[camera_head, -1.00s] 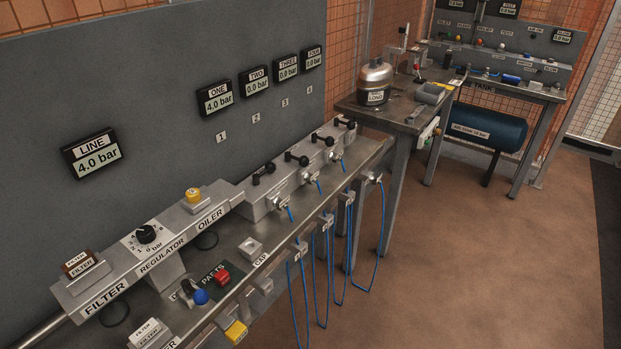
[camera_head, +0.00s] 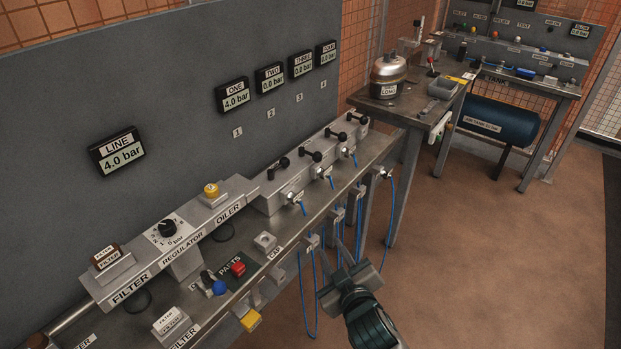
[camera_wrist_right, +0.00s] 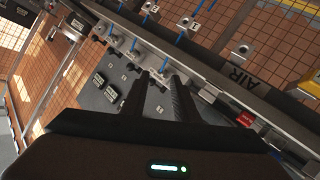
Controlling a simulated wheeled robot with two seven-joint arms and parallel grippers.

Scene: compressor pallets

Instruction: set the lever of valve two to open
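The valve block (camera_head: 262,203) sits on the bench with several black levers in a row. Valve two's lever (camera_head: 312,156) lies across the block, like those of three and four. Lever one (camera_head: 281,164) is turned differently, more along the block. Gauge TWO (camera_head: 270,78) reads 0.0 bar and gauge ONE (camera_head: 236,94) reads 4.0 bar. My right gripper (camera_head: 347,240) is in front of the bench edge, apart from the levers. In the wrist view its two fingers (camera_wrist_right: 158,78) are spread with nothing between them. My left gripper is not in view.
Blue hoses (camera_head: 391,215) hang in loops from the bench front, close to my right gripper. The regulator row (camera_head: 183,262) and parts area stand at the left. A side table (camera_head: 430,116) with a metal tank (camera_head: 388,72) is beyond. The floor at right is clear.

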